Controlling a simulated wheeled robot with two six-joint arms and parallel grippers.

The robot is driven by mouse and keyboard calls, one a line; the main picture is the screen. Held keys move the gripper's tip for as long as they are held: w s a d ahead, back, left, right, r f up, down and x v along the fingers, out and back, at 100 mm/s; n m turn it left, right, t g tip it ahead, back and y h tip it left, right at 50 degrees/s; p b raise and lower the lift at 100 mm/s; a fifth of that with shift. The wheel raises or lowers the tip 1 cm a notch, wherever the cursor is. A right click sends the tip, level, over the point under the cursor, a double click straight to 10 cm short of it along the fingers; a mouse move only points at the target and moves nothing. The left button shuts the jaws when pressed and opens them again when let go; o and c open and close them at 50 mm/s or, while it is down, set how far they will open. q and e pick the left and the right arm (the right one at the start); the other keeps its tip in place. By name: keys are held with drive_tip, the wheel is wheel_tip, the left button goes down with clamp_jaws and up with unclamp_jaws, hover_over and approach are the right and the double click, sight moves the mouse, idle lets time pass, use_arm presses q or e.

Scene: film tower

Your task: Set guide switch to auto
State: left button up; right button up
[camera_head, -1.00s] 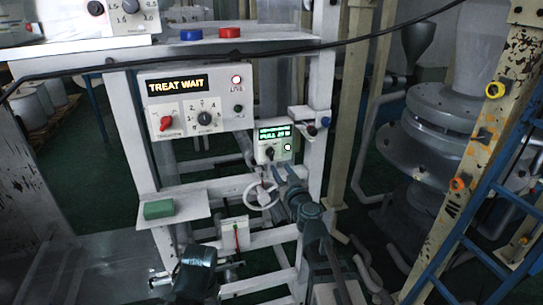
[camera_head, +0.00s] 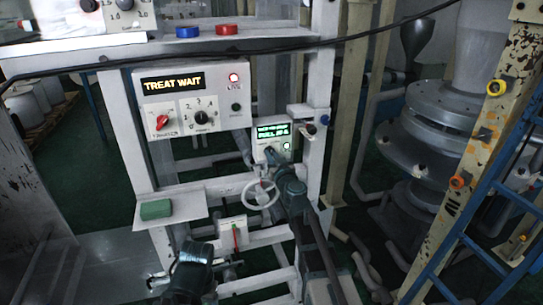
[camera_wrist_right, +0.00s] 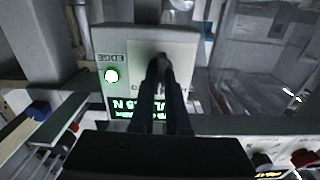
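The guide switch is likely the black knob (camera_wrist_right: 161,62) on a small white box (camera_head: 262,136) with a green lit display (camera_head: 273,132). The box appears upside down in the right wrist view. My right gripper (camera_wrist_right: 161,72) is at this knob, one finger on each side, and looks shut on it. The fingers and wrist hide most of the knob and its markings, so its setting cannot be read. Part of my left arm shows low in the head view; its gripper's fingers cannot be made out.
A larger panel reading TREAT WAIT (camera_head: 173,83) has a red switch (camera_head: 162,122), a black dial (camera_head: 201,117) and a red lamp. A handwheel (camera_head: 261,194) sits just below the small box. A black cable (camera_head: 300,43) crosses above. A green block (camera_head: 155,209) lies on a shelf.

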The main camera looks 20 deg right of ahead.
clamp_jaws()
drive_tip(key=shift+m, duration=0.3)
drive_tip(key=shift+d+m, duration=0.15)
drive_tip(key=shift+m, duration=3.75)
drive_tip(key=shift+s, duration=0.1)
drive_tip(key=shift+f, duration=0.1)
drive_tip(key=o, duration=0.6)
unclamp_jaws()
